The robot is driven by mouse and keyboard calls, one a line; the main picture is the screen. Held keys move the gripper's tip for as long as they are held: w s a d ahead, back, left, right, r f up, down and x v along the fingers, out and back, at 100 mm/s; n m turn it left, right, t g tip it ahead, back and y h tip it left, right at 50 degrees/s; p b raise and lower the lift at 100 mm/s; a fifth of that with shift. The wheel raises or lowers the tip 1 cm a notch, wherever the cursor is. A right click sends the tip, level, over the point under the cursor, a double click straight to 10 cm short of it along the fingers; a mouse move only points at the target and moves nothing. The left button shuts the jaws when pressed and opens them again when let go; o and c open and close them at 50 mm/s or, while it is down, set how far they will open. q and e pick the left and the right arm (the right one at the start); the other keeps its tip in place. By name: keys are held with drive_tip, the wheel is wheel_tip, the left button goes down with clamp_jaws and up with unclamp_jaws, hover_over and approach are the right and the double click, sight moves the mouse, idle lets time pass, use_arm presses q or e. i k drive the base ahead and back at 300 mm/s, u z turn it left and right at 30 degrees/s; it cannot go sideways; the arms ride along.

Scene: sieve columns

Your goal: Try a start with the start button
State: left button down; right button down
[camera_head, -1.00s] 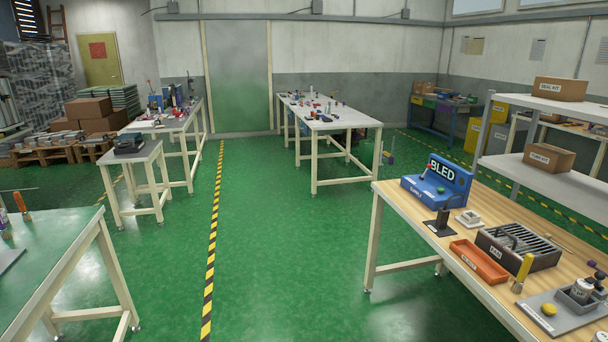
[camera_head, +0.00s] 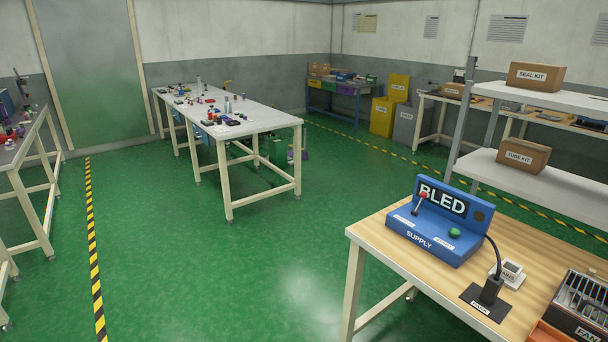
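A blue console (camera_head: 428,238) stands on the near corner of the wooden workbench at the right of the head view. Its raised back panel reads BLED, and its front face is marked SUPPLY. A green button (camera_head: 454,232) sits on the right of its sloped top; the small label beside it is too small to read. A lever with a red knob (camera_head: 421,200) stands on its left part. A black cable runs from the console to a black plug on a dark plate (camera_head: 489,296). Neither of my grippers is in view.
On the same wooden bench (camera_head: 376,277) are a small white switch block (camera_head: 509,273) and a grey box marked FAN (camera_head: 580,310), cut by the frame edge. A shelf with a SEAL KIT box (camera_head: 535,76) and TUBE KIT box (camera_head: 522,155) stands behind. The green floor in front is clear.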

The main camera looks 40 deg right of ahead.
sight(455, 233)
drive_tip(key=z, duration=0.1)
drive_tip(key=i, duration=1.5)
drive_tip(key=z, duration=0.45)
drive_tip(key=i, duration=1.05)
drive_tip(key=z, duration=1.35)
drive_tip(key=i, duration=0.75)
drive_tip(key=z, duration=1.4)
drive_tip(key=i, duration=0.6)
drive_tip(key=z, duration=0.3)
